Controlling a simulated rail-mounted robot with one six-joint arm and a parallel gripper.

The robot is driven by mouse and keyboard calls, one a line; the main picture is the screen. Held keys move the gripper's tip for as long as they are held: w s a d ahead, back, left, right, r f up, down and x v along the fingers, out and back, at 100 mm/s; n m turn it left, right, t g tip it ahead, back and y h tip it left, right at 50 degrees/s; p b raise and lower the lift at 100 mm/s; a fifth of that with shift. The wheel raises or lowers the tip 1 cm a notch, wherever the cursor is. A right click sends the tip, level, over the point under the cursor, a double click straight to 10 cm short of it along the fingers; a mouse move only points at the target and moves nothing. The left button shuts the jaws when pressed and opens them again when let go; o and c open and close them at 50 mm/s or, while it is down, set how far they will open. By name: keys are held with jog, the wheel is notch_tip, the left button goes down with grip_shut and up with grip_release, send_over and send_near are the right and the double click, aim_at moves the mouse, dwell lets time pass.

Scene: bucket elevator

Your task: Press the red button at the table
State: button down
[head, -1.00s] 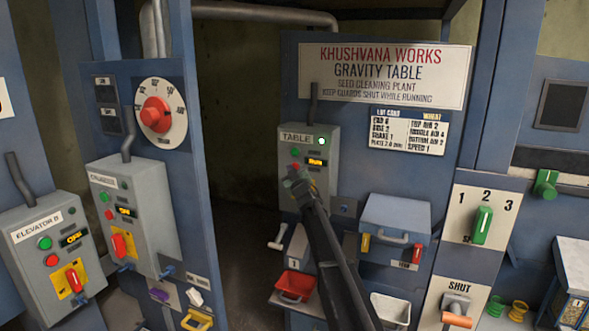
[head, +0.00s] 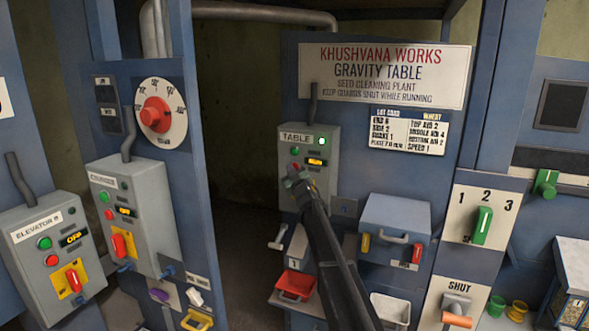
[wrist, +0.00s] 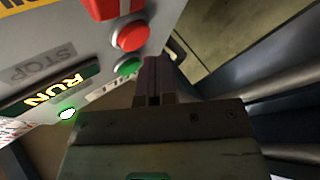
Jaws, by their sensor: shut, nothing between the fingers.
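The grey TABLE control box (head: 320,190) is on the gravity table's blue frame. It has a lit green lamp (head: 322,141), a green button (head: 295,151) and an amber display, which reads RUN (wrist: 55,89) in the wrist view. The red button (wrist: 131,34) shows clearly in the wrist view, with the green button (wrist: 128,67) beside it. My gripper (head: 295,174) is shut and empty in front of the box's lower left part. In the wrist view its fingertips (wrist: 152,62) are close to both buttons; I cannot tell if they touch anything. In the head view it largely covers the red button.
The CLEANER box (head: 140,190) and the ELEVATOR B box (head: 40,240) with similar buttons stand to the left.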

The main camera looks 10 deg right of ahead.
dwell(0.7)
jog(key=shift+w+d, duration=0.25)
jog(key=shift+w, duration=0.15)
jog(key=shift+w+d, duration=0.25)
jog(key=shift+w, duration=0.15)
dwell(0.6)
jog(key=shift+s, duration=0.1)
jog(key=shift+s+a, duration=0.5)
jog(key=shift+s, duration=0.15)
jog(key=shift+s, duration=0.1)
jog(key=s+a, duration=0.1)
jog(key=s, duration=0.1)
jog(key=s+a, duration=0.1)
jog(key=s, duration=0.1)
jog(key=shift+a, duration=0.4)
dwell(0.4)
